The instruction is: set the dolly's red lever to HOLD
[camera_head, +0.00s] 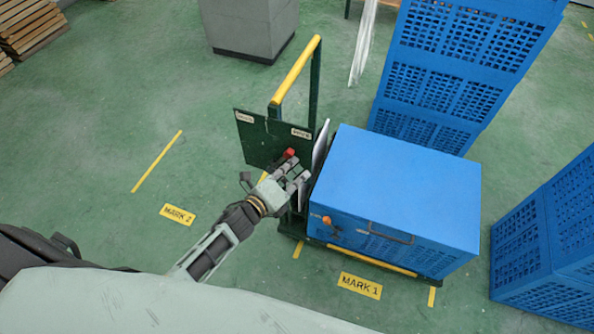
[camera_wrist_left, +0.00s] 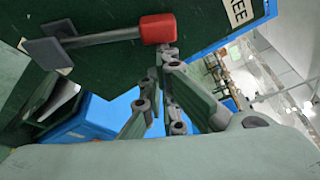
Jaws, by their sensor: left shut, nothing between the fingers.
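The dolly's dark green panel (camera_head: 262,143) stands upright under its yellow handle (camera_head: 296,70). The lever's red knob (camera_head: 289,153) is on the panel's right half, below the right label (camera_head: 301,133). In the left wrist view the knob (camera_wrist_left: 158,29) ends a grey bar (camera_wrist_left: 105,38) and lies close to a label ending in "REE" (camera_wrist_left: 238,10). The left label (camera_head: 245,117) is too small to read. My left gripper (camera_head: 294,175) is shut and empty, its fingertips just below the knob; I cannot tell whether they touch it. My right gripper is out of view.
A big blue box (camera_head: 405,185) rides on the dolly, right of my left gripper. Stacked blue crates (camera_head: 440,70) stand behind it, more crates (camera_head: 550,240) at the right. A grey block (camera_head: 250,25) stands at the back. Floor around MARK 2 (camera_head: 178,215) is clear.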

